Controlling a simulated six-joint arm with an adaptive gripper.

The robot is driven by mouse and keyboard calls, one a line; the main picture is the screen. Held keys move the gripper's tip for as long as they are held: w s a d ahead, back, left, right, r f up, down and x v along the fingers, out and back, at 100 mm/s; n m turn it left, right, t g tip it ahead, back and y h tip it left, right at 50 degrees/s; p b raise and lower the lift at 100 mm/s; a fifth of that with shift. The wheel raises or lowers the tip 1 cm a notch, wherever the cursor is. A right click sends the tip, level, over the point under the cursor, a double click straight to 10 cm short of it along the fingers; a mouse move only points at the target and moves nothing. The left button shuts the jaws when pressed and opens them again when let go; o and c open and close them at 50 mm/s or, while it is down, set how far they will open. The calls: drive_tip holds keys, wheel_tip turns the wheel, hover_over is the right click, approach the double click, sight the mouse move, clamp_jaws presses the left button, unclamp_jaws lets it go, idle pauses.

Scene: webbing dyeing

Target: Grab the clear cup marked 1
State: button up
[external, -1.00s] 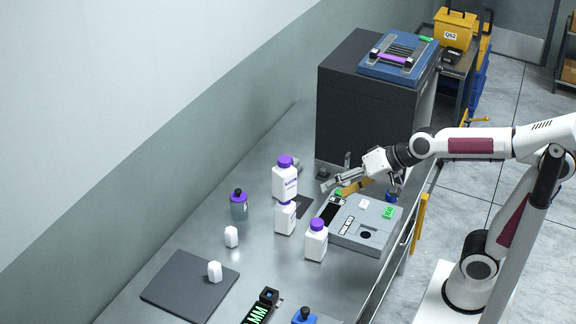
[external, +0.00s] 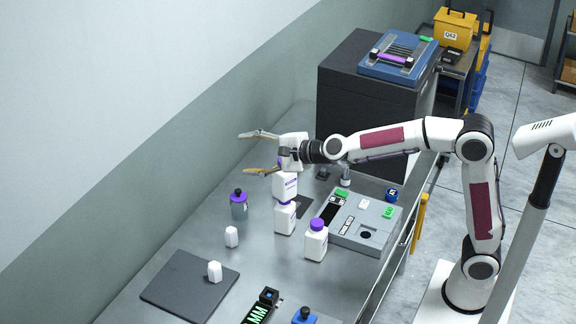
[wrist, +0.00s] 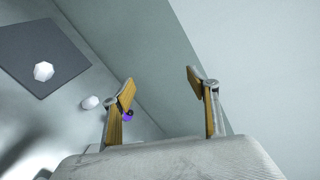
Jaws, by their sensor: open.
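No clear cup shows in the wrist view.
The grey device (external: 365,232) and a black cabinet (external: 352,92) are to the right. A dark board (external: 180,290) lies at front left.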

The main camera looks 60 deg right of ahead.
drive_tip(key=w+d+f+m+h, duration=0.1)
drive_tip(key=w+f+m+h, duration=0.2)
drive_tip(key=w+f+m, duration=0.35)
drive_tip(key=m+g+h, duration=0.6)
drive_tip(key=m+h, duration=0.3)
drive_tip(key=m, duration=0.9)
approach(241, 208)
drive_tip(key=x, duration=0.3)
drive_tip(key=r+x, duration=0.1)
drive_tip(key=x, duration=0.1)
drive_tip(key=shift+w, duration=0.3)
drive_tip(key=shift+s+d+f+m, duration=0.1)
drive_tip(key=shift+s+f+m, duration=0.15)
drive_tip(key=shift+f, duration=0.2)
drive_tip(key=shift+x, duration=1.35)
drive_tip(key=shift+w, duration=0.1)
